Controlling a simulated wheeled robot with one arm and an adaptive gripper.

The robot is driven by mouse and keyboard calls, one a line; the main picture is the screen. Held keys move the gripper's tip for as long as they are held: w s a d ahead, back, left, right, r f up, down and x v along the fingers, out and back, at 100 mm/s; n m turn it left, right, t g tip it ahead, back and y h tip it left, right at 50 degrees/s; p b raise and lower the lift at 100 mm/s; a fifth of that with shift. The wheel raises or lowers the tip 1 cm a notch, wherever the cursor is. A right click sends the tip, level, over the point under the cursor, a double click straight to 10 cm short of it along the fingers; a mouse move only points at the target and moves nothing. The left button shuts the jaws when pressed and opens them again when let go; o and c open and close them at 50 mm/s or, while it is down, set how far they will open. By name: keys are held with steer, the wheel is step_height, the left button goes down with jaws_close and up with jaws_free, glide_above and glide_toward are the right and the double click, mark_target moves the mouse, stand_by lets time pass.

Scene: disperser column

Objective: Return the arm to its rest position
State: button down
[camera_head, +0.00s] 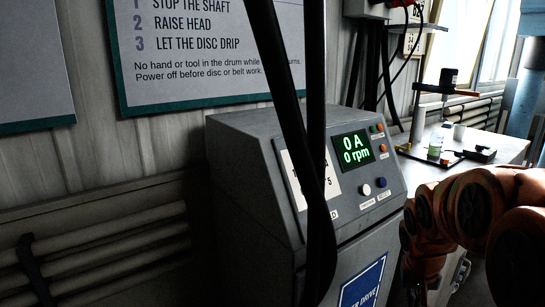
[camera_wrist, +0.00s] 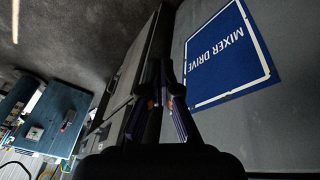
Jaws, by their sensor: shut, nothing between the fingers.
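My gripper (camera_wrist: 165,72) shows in the wrist view with its two dark fingers together at the tips and nothing between them. It is in front of the grey drive cabinet (camera_wrist: 205,45), beside the blue MIXER DRIVE label (camera_wrist: 225,55); I cannot tell the exact gap. In the head view my orange arm is bent at the lower right, close to the cabinet (camera_head: 240,160). My gripper cannot be made out there.
The cabinet's display (camera_head: 352,148) reads 0 A and 0 rpm, with buttons beside it. Dark cables hang before it. A white bench (camera_head: 505,148) with lab items stands behind right. Pipes (camera_head: 115,250) run along the left wall, below a sign (camera_head: 215,50).

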steer(key=s+a+f+n+g+y, duration=0.1)
steer(key=s+a+g, duration=0.1)
steer(key=s+a, duration=0.5)
steer(key=s+a+f+n+g+y+b, duration=0.1)
steer(key=s+a, duration=0.1)
steer(key=s, duration=0.8)
steer(key=s+a+f+n+g, duration=0.1)
steer(key=s+a+g, duration=0.1)
steer(key=s+a, duration=0.5)
step_height(320, 180, up, 22)
steer(key=s+d+p, duration=0.2)
steer(key=p, duration=1.8)
steer(key=shift+s+d+t+p, duration=0.15)
steer(key=shift+s+t+p, duration=0.2)
steer(key=shift+s+t, duration=0.05)
